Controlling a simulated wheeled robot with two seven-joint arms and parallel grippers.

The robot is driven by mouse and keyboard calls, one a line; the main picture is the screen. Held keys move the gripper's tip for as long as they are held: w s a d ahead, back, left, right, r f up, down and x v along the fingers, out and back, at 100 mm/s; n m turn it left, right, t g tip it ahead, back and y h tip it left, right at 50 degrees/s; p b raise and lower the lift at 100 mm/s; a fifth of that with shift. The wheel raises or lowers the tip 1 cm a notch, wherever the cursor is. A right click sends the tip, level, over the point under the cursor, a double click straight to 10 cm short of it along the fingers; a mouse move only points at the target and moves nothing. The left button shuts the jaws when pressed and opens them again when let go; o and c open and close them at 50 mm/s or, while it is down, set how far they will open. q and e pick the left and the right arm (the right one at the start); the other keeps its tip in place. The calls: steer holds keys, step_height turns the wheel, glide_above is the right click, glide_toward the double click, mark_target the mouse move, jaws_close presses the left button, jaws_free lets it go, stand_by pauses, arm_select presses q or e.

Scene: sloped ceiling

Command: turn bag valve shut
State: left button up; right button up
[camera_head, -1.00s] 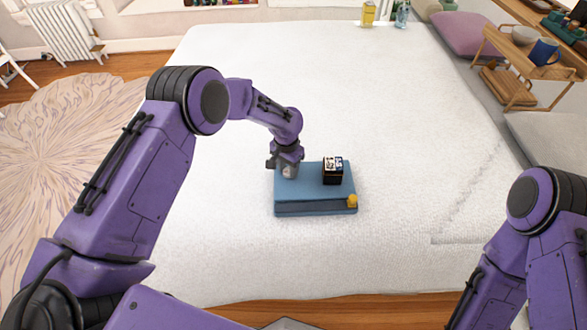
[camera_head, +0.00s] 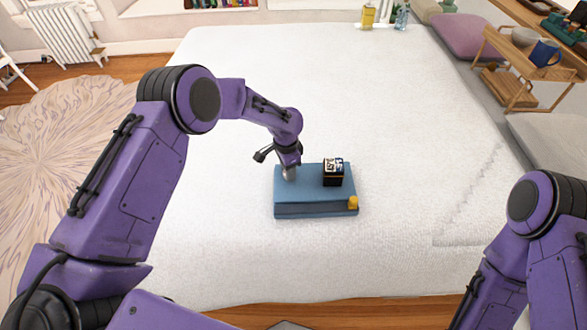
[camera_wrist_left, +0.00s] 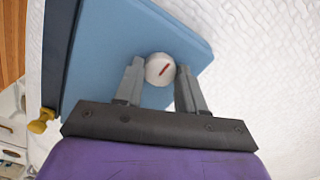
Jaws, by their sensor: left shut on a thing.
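A flat blue bag (camera_head: 313,207) lies on the white bed. My left gripper (camera_head: 289,167) points down at the left part of the bag's top and is shut on the knob, one finger on each side. In the head view the gripper mostly hides the knob. The fingers (camera_wrist_left: 160,78) also show in the wrist view. Of my right arm only upper links show, at the right edge; its gripper is out of view.
A black cube (camera_head: 333,179) with a white-patterned top stands on the bag, right of my left gripper. A yellow piece (camera_head: 353,202) sits at the bag's front right corner. The bed (camera_head: 400,130) around the bag is clear. A wooden rack (camera_head: 520,75) stands at the far right.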

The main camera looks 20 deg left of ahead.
arm_select(q)
steer(key=shift+d, duration=0.1)
steer(key=o, duration=1.1)
steer(key=shift+c, duration=0.2)
steer(key=shift+r, duration=0.25)
step_height(320, 180, up, 10)
steer(key=b, duration=0.1)
steer(key=shift+d, duration=0.1)
